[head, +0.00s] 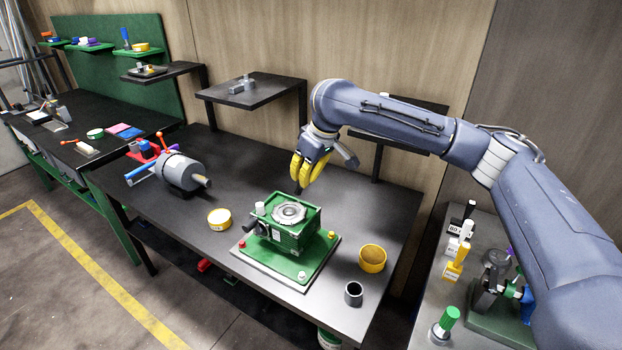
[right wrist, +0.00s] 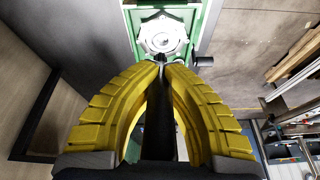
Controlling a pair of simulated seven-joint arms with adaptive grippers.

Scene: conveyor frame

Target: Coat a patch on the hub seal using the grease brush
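The hub seal is a grey ring (head: 289,213) on top of a green housing (head: 292,236), which stands on a green base plate on the table. It also shows in the right wrist view (right wrist: 162,35), beyond my fingertips. My right gripper (head: 309,170) has yellow fingers and hangs above and behind the housing. Its fingers are closed around a dark, slim tool, apparently the grease brush (right wrist: 158,120), whose lower end points down toward the seal. In the head view the tip looks apart from the ring. Most of the tool is hidden by the fingers. My left gripper is not in view.
A yellow tub with brown contents (head: 373,258) and a dark cup (head: 354,293) stand right of the housing. A yellow tin (head: 219,219) stands left. A grey motor-like cylinder (head: 182,171) is farther left. A side table (head: 423,300) holds several coloured-handled tools.

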